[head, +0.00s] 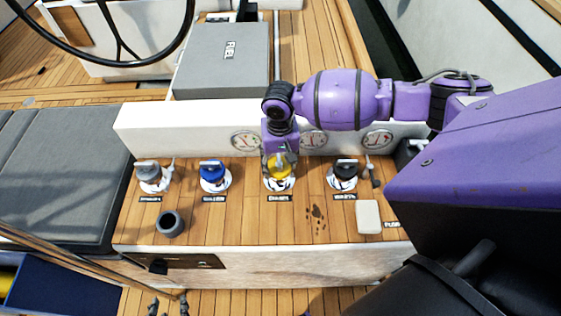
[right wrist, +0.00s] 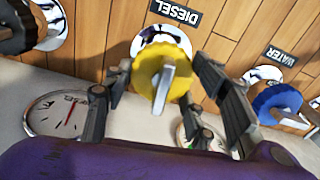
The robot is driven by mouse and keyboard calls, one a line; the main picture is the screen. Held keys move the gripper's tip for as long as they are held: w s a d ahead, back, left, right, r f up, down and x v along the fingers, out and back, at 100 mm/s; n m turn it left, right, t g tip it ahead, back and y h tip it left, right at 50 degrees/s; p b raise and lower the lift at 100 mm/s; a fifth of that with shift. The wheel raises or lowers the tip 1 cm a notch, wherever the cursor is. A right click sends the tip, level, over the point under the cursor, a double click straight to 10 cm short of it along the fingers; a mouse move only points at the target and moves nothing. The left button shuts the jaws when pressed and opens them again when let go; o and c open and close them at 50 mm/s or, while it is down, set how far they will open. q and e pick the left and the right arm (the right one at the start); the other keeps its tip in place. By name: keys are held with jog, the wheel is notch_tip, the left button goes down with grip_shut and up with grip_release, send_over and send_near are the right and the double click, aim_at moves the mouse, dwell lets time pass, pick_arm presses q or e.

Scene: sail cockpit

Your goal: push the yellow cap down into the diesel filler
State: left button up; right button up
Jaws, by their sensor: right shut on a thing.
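The yellow cap (head: 272,169) is at the diesel filler (head: 280,188), a white ring in the wooden deck. In the right wrist view the yellow cap (right wrist: 150,68), with its grey raised handle, covers part of the white filler ring (right wrist: 143,42) beside the DIESEL label (right wrist: 178,12). I cannot tell how deep the cap sits or whether a gap lies under it. My right gripper (head: 280,158) comes from above and is shut on the cap; its fingers (right wrist: 161,68) stand on either side of it. My left gripper is not in view.
A grey cap (head: 148,169) and a blue cap (head: 211,169) are to the left, a black cap (head: 345,169) to the right. A dark cup (head: 171,224) and a white block (head: 368,217) stand in front. Gauges (head: 245,139) line the panel behind.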

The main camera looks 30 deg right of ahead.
jog(key=shift+f, duration=0.6)
dwell(0.4)
jog(key=o, duration=1)
